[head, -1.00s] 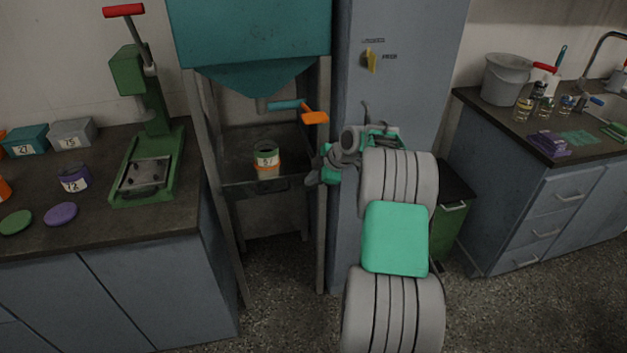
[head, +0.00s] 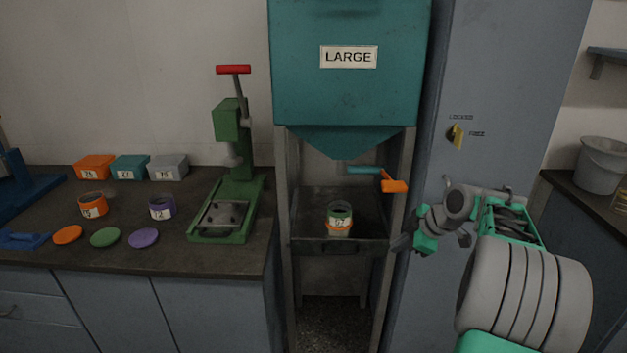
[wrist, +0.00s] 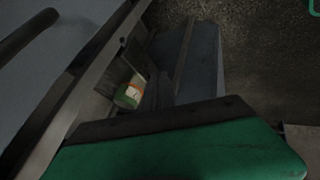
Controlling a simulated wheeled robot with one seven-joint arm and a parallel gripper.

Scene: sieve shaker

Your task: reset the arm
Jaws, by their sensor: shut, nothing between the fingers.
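My gripper (head: 400,243) is shut and empty in the head view. It is in front of the grey-blue cabinet, to the right of the hopper stand and apart from the jar. My arm folds in from the lower right. In the wrist view my green gripper body (wrist: 180,152) fills the bottom, and its fingertips are hard to make out.
The teal hopper (head: 350,90) labelled LARGE has an orange-tipped lever (head: 394,186). A numbered jar (head: 340,219) stands on the tray below. A green press (head: 232,165), jars, lids and boxes are on the left counter (head: 190,262). A grey bucket (head: 600,166) is far right.

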